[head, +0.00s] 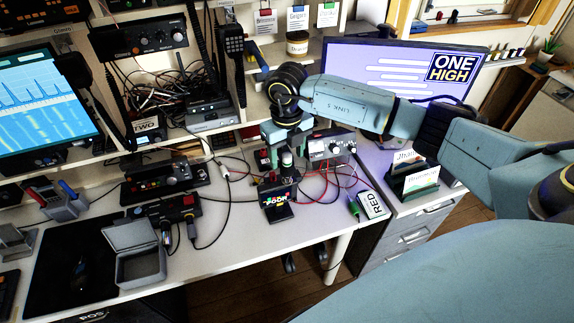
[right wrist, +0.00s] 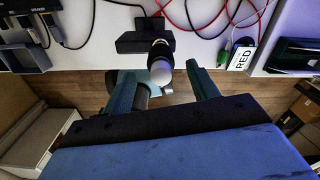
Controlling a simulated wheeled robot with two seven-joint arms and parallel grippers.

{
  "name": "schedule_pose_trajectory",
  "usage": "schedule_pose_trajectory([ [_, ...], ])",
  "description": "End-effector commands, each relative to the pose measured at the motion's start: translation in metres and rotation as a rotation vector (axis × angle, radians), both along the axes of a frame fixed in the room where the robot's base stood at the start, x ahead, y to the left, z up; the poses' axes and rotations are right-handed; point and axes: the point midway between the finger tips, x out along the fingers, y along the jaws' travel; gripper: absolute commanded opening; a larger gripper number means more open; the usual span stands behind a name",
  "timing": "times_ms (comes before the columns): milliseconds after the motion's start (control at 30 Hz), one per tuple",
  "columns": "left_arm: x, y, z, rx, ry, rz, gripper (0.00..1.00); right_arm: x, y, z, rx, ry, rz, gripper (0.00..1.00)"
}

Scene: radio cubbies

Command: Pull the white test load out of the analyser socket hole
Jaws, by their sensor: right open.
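The analyser (head: 277,203) is a small dark unit with a colourful lit screen, standing near the front of the desk. Its black body also shows in the right wrist view (right wrist: 138,43). The test load (head: 287,158) stands upright on it, with a pale top and dark lower part; its rounded white end (right wrist: 160,72) shows in the right wrist view. The socket hole is hidden beneath it. My right gripper (head: 287,148) is open above the analyser, one finger on each side of the load with gaps visible. My left gripper is not in view.
Red and black cables (head: 325,180) run right of the analyser beside a grey instrument (head: 331,147). A white box marked RED (head: 373,206) lies near the desk's right edge. An open grey case (head: 138,262) is at front left. Shelves and a monitor (head: 385,70) stand behind.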

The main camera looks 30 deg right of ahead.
Motion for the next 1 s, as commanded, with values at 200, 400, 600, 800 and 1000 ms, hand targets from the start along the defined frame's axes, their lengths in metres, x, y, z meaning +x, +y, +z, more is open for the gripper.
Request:
schedule_pose_trajectory([
  [200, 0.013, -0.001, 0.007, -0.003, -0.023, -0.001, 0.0, 0.001, -0.001, -0.033, 0.0, 0.004, -0.001, 0.59],
  [400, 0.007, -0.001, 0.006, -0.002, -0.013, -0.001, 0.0, 0.001, -0.001, -0.046, 0.0, 0.001, 0.0, 0.59],
  [600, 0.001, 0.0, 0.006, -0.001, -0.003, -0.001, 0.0, 0.001, -0.001, -0.046, 0.0, 0.001, 0.001, 0.55],
  [800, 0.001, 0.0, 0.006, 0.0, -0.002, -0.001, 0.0, 0.001, -0.001, -0.046, 0.0, 0.001, 0.0, 0.28],
  [1000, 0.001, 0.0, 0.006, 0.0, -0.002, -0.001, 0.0, 0.001, -0.001, -0.045, 0.0, 0.0, 0.0, 0.04],
])
